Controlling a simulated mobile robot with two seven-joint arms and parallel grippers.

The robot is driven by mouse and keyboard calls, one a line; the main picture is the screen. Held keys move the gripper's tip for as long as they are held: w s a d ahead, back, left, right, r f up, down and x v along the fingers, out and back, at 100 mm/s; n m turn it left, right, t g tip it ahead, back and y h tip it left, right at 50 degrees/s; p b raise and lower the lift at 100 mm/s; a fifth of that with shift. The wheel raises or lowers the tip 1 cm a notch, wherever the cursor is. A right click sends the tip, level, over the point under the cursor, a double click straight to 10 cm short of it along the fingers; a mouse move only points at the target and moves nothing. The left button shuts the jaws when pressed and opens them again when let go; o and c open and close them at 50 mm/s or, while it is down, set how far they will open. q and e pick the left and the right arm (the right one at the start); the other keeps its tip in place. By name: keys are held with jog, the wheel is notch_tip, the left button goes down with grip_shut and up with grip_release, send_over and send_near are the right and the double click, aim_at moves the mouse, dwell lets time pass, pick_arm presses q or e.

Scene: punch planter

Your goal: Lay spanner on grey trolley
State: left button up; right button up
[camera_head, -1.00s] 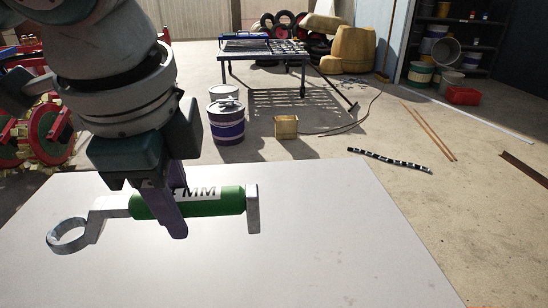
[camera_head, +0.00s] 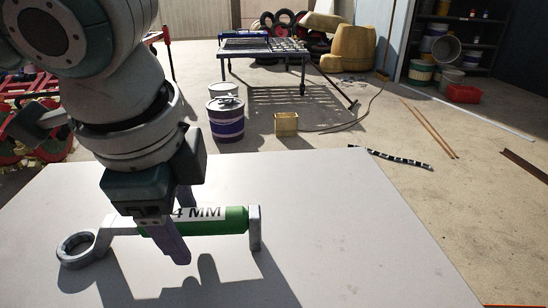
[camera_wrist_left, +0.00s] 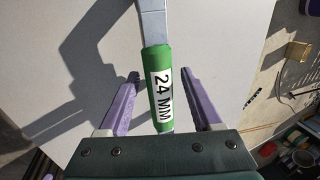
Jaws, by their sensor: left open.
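The spanner (camera_head: 228,221) has a green handle marked 24 MM, a grey ring end at the left and a grey upright end at the right. It lies across the near part of the flat light-grey trolley top (camera_head: 340,230) and appears to rest on it, its shadow meeting its right end. My left gripper (camera_head: 184,229) is open, with one purple finger on the near side of the handle and one on the far side. In the left wrist view the handle (camera_wrist_left: 160,90) runs between the spread fingers (camera_wrist_left: 155,73), with gaps on both sides. My right gripper is not in view.
The trolley top is clear to the right of the spanner. Beyond it on the floor stand purple-banded drums (camera_head: 226,120), a small yellow box (camera_head: 286,124) and a blue-framed table (camera_head: 262,54). A striped black bar (camera_head: 398,158) lies to the right.

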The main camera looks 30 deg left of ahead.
pick_arm(q)
jog(key=shift+r, duration=0.15)
jog(key=p+v, duration=0.7)
jog(key=v, duration=0.4)
jog(key=s+d+f+n+t+h, duration=0.1)
jog(key=d+f+n+h, duration=0.1)
jog(key=d, duration=0.3)
jog(key=s+d+f+n+h, duration=0.1)
jog(key=d+h, duration=0.2)
jog(key=d, duration=0.3)
jog(key=s+a+f+n, duration=0.1)
jog(key=n, duration=0.1)
jog(key=s+a+f+n, duration=0.1)
jog(key=a+f, duration=0.1)
jog(key=shift+s+a+f+n+t+y, duration=0.1)
jog(key=shift+s+a+n+t+y, duration=0.15)
jog(key=shift+n+t+y, duration=0.15)
jog(key=s+a+f+n, duration=0.1)
jog(key=a, duration=0.1)
jog(key=s+a+f+n+y, duration=0.1)
jog(key=s+a, duration=0.1)
jog(key=s+a+f+n+g+y, duration=0.1)
jog(key=s+a, duration=0.1)
jog(key=shift+a+f, duration=0.1)
jog(key=shift+f, duration=0.2)
